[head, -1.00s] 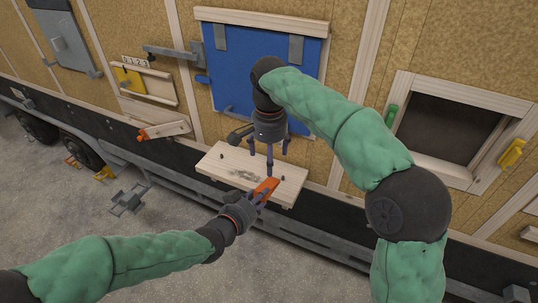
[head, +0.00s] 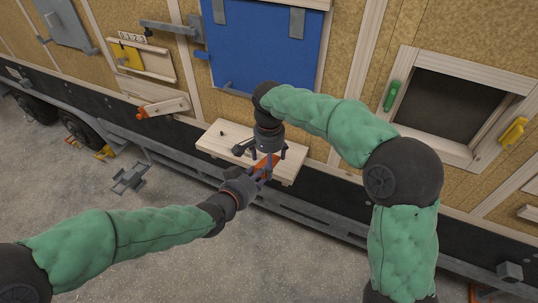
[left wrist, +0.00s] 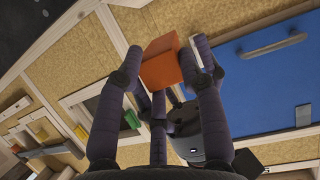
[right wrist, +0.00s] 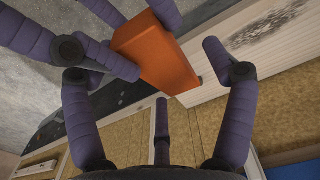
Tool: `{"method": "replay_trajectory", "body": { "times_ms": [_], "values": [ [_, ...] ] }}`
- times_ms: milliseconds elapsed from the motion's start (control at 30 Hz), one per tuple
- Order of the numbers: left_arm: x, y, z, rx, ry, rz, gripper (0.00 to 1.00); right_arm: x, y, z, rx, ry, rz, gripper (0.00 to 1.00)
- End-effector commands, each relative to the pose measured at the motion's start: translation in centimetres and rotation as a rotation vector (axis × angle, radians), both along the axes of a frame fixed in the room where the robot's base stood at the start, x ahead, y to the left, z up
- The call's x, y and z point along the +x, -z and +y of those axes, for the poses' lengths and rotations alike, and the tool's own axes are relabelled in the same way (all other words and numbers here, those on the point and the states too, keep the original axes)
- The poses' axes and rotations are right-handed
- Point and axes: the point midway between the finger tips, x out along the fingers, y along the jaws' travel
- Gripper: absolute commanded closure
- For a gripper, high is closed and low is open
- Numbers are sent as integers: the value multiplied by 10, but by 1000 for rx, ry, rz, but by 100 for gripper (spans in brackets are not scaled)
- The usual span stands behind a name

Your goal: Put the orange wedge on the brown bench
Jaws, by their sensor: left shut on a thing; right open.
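The orange wedge (head: 264,168) is held off the ground at the front edge of a pale wooden bench-like shelf (head: 226,139) under the blue door. My left gripper (head: 258,174) is shut on the wedge from the front left. The wedge fills its fingers in the left wrist view (left wrist: 163,66). My right gripper (head: 269,155) is open above the wedge, coming from the right. In the right wrist view the wedge (right wrist: 157,52) lies between its spread fingers; I cannot tell whether they touch it. The fingers partly hide the wedge in the head view.
The blue door (head: 262,50) is behind the shelf. A framed opening (head: 450,105) with green and yellow handles is at right. Another orange piece (head: 142,112) sits on a wooden rail at left.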

Motion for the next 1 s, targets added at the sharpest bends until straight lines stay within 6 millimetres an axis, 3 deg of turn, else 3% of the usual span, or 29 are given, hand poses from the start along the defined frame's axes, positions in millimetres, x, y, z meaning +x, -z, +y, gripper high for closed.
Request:
{"method": "replay_trajectory", "body": {
  "times_ms": [267, 467, 600, 633, 700, 1000],
  "values": [
    [0, 0, 0, 0, 0, -1, 94, 0, 1, 0, 0, 0, 0, 16],
    [0, 0, 0, 0, 0, -1, 94, 0, 1, 0, 1, 0, 0, 72],
    [0, 0, -1, 1, 3, -2, 94, 0, 1, 1, 2, 0, -2, 76],
    [0, 0, -1, 1, 3, -2, 53, 1, 1, 1, 2, 0, -2, 76],
    [-1, 0, -1, 2, 4, -2, 34, 1, 1, 1, 3, 0, -3, 77],
    [-2, 0, -3, 4, 9, -1, 34, 1, 1, 2, 4, 0, -5, 77]
  ]
}}
